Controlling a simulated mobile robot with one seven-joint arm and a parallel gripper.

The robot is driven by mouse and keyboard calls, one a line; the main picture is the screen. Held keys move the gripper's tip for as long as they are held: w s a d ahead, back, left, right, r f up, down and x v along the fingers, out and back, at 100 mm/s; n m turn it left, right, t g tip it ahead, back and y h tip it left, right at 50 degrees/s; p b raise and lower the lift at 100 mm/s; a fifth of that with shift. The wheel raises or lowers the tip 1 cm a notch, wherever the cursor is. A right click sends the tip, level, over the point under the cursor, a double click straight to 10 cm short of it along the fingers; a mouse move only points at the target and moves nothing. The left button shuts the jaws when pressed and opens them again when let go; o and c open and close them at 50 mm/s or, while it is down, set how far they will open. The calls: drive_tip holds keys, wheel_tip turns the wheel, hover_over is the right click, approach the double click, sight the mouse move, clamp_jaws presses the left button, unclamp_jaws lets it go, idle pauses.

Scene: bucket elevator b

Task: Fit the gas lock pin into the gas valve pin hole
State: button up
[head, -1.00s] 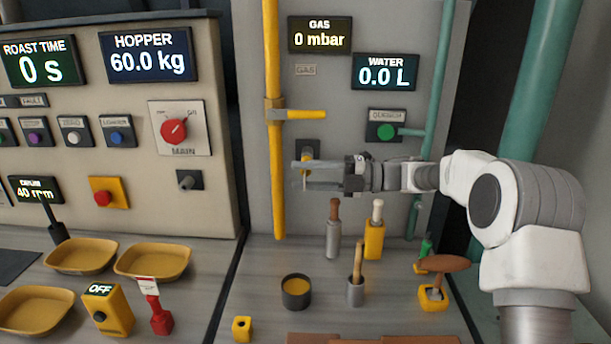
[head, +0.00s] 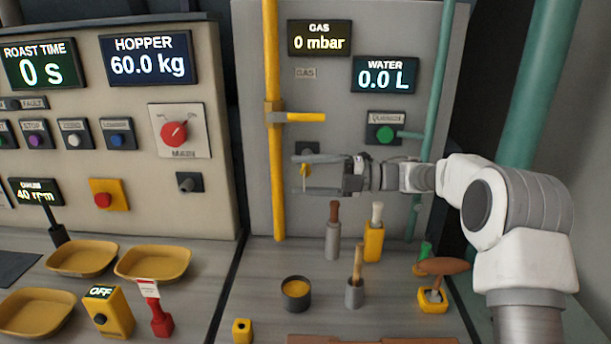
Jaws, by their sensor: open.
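A small yellow pin (head: 304,170), which looks like the gas lock pin, is at the dark labelled plate (head: 308,147) on the grey panel, below the yellow gas valve handle (head: 306,117). The handle points right from the vertical yellow gas pipe (head: 275,180). The pin's inner end and the hole are hidden, so I cannot tell how deep it sits. My gripper (head: 300,174) reaches in from the right with its jaws open. One finger is above the pin and one below, with visible gaps to it.
The gas display (head: 320,38) reads 0 mbar. A green button (head: 385,133) and a teal pipe (head: 437,110) are near my arm. Several tools and a dark cup (head: 295,293) stand on the counter below. The air left of the yellow pipe is clear.

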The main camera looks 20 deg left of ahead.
drive_tip(key=v, duration=1.2)
drive_tip(key=shift+s+f, duration=0.1)
